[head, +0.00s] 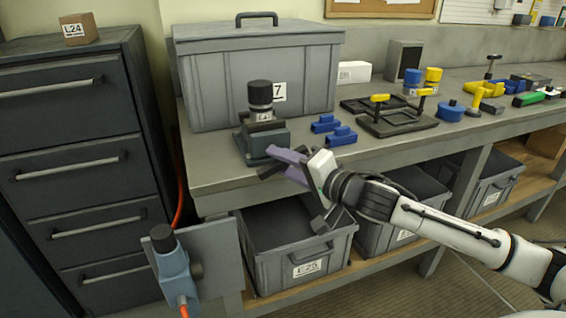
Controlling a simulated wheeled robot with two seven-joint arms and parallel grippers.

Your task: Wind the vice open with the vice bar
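A dark grey device on a square base (262,133), with a black cylinder on top and a white label, stands near the bench's front left edge. It may be the vice; the frame does not settle this. My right gripper (292,198) is at the bench's front edge, just in front and to the right of this device. My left gripper is not in view.
A large grey lidded box (255,75) stands behind the device. Blue blocks (335,130) and a black rack with yellow-topped parts (398,122) lie to the right. Grey bins (300,268) sit below the bench. A dark drawer cabinet (75,150) stands at the left.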

